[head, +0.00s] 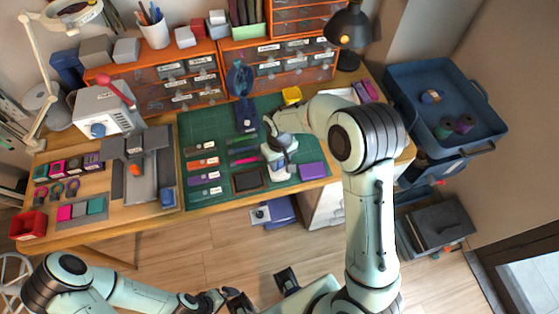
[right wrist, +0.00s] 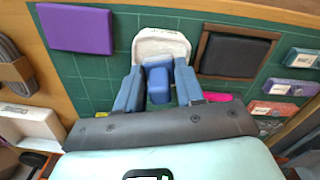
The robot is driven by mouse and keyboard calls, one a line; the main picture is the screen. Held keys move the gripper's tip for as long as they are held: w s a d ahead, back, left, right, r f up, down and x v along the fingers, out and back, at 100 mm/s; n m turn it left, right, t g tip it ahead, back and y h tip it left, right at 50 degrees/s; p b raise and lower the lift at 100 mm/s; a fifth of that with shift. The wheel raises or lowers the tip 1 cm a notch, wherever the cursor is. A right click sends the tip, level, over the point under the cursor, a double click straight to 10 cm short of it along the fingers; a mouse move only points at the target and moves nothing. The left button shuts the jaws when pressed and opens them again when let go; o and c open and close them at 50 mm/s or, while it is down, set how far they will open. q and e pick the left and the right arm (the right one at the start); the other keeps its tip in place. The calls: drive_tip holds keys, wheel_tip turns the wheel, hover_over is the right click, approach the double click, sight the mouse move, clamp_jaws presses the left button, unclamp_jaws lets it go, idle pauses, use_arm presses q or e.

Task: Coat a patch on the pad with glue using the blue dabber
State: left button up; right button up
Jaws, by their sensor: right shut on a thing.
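My right gripper (head: 279,160) is over the front of the green mat. In the right wrist view its fingers (right wrist: 157,90) are shut on the blue dabber (right wrist: 157,84). The dabber's far end is at the near edge of a white dish (right wrist: 162,43); I cannot tell whether they touch. The dish also shows in the head view (head: 279,174), partly hidden by the gripper. A dark pad in a brown frame (head: 247,181) lies left of the dish; it shows right of it in the wrist view (right wrist: 234,53). My left gripper (head: 217,298) is low at the front, away from the table.
A purple block (head: 312,171) lies right of the dish. Labelled strips (head: 203,163) lie on the mat's left side. Orange drawers (head: 190,85) line the back.

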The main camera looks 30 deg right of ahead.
use_arm(q)
drive_tip(key=shift+s+f+b, duration=0.2)
drive_tip(key=shift+f+b, duration=0.2)
drive_tip(key=shift+f, duration=0.05)
use_arm(e)
drive_tip(key=shift+f, duration=0.6)
idle(0.9)
use_arm(q)
drive_tip(key=shift+r, duration=0.1)
use_arm(e)
drive_tip(key=shift+r, duration=0.1)
drive_tip(key=shift+r+p, duration=2.05)
drive_tip(key=shift+r, duration=1.45)
use_arm(q)
drive_tip(key=w+r, duration=0.1)
drive_tip(key=r, duration=0.2)
drive_tip(key=w+r, duration=0.1)
drive_tip(key=shift+w+r, duration=0.3)
drive_tip(key=shift+w, duration=0.05)
